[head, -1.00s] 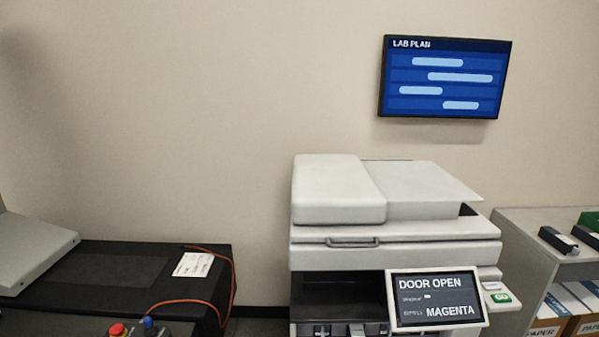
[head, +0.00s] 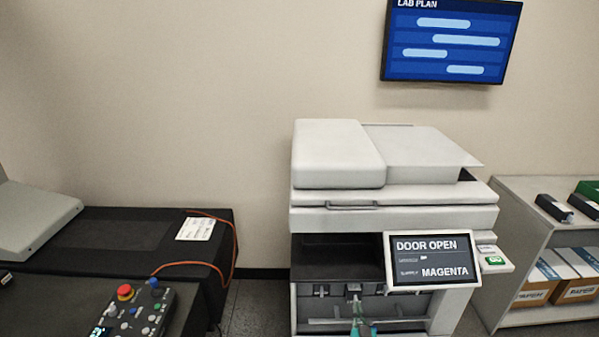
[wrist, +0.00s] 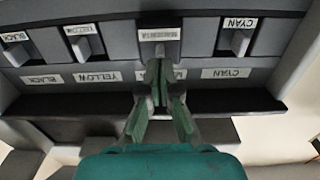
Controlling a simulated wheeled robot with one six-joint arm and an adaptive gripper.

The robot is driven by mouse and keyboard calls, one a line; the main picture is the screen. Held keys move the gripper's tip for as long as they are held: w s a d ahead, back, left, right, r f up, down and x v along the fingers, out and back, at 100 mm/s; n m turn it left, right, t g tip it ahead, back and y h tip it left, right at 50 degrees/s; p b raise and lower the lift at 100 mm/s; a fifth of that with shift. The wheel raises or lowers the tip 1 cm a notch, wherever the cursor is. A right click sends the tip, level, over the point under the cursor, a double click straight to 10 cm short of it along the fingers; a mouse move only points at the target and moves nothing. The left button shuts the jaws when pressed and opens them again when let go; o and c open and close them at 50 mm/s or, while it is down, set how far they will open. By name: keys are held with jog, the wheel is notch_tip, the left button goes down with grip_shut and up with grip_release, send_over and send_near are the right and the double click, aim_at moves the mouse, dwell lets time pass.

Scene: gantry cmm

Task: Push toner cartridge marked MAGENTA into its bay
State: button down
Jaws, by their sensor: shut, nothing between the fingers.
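The printer (head: 392,215) stands in the middle of the head view with its front open. In the wrist view, the cartridge marked MAGENTA (wrist: 159,34) is in the row of cartridges, between YELLOW (wrist: 82,38) and CYAN (wrist: 237,36). A grey part, apparently this cartridge, shows in the open front in the head view (head: 354,289). My green gripper (wrist: 158,72) is shut and empty, with its fingertips in front of the MAGENTA cartridge, hiding its lower part. I cannot tell whether they touch. The lower MAGENTA label is mostly hidden behind the fingers.
The printer's screen (head: 432,259) reads DOOR OPEN and MAGENTA and juts out right of the opening. A BLACK cartridge (wrist: 18,48) is at the far left in the wrist view. A shelf (head: 515,193) stands right, a dark bench with a control box (head: 138,310) left.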

jog(key=shift+w, duration=1.8)
jog(key=s, duration=1)
dwell(0.4)
